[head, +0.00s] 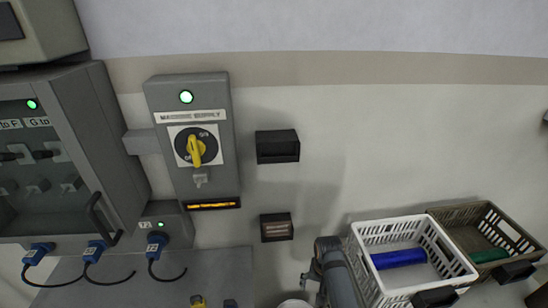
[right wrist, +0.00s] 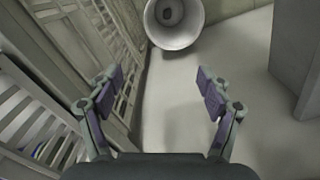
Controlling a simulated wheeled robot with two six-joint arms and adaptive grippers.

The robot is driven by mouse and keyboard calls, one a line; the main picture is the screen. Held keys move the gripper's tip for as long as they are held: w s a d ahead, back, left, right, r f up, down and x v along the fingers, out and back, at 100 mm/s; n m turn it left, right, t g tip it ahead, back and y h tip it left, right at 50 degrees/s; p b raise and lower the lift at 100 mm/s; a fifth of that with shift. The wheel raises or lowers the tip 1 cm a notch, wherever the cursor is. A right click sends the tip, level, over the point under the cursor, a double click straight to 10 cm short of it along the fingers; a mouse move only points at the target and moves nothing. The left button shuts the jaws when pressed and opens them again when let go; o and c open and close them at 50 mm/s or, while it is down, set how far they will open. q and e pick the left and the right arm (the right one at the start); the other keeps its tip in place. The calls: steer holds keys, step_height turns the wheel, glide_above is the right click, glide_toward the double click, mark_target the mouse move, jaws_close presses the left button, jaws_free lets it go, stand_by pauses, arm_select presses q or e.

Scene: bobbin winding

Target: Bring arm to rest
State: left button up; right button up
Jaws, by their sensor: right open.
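My right arm comes up from the bottom of the head view, left of the white basket. Its gripper (head: 312,279) is mostly hidden behind my dark arm link there. In the right wrist view the right gripper (right wrist: 160,80) is open, with its two fingers wide apart and nothing between them. It hangs beside slatted basket-like walls and touches nothing that I can see. My left gripper is in neither view.
A white basket (head: 366,268) holds a blue roll (head: 398,259); a brown basket (head: 440,217) holds a green roll (head: 488,255). A grey switch box (head: 160,100) with a yellow knob (head: 196,151) is on the wall. A pale round container (right wrist: 187,40) lies ahead of the gripper.

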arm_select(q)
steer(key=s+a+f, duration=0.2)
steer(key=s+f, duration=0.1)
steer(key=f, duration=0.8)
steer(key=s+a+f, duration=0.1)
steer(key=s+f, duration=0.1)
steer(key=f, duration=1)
arm_select(e)
steer(key=s+d+f+n, duration=0.1)
steer(key=s+d+f, duration=0.1)
steer(key=s+f, duration=0.8)
steer(key=s+d+f+n, duration=0.25)
steer(key=s+f, duration=0.35)
steer(key=f, duration=0.8)
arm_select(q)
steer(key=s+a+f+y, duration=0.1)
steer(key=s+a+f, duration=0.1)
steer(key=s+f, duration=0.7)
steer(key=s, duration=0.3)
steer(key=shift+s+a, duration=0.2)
arm_select(e)
steer(key=s+d+f, duration=0.3)
steer(key=s+f, duration=0.1)
steer(key=s, duration=0.6)
steer(key=s+d+f+n+t, duration=0.1)
steer(key=s+d+f, duration=0.2)
steer(key=s, duration=0.7)
steer(key=shift+f+h, duration=0.4)
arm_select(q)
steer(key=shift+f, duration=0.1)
